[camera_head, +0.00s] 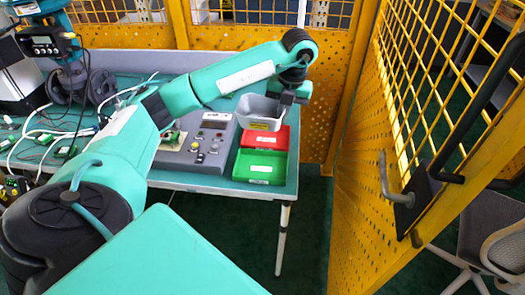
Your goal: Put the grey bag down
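No bag shape shows; the grey thing at my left gripper is a small open-topped grey container (258,112). It is at the table's right end, just behind the red bin (265,140). My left arm reaches in from the left, and my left gripper (287,100) points down at the container's right rim. The gripper overlaps that rim in the picture. The fingers are small and dark, so I cannot tell whether they close on it, or whether the container rests on the table. My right gripper is not in view.
A green bin (261,166) stands in front of the red bin near the table's front right corner. A grey control box (196,143) with buttons is to the left. Cables and boards (40,138) cover the table's left part. Yellow mesh fencing (370,185) stands behind and right.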

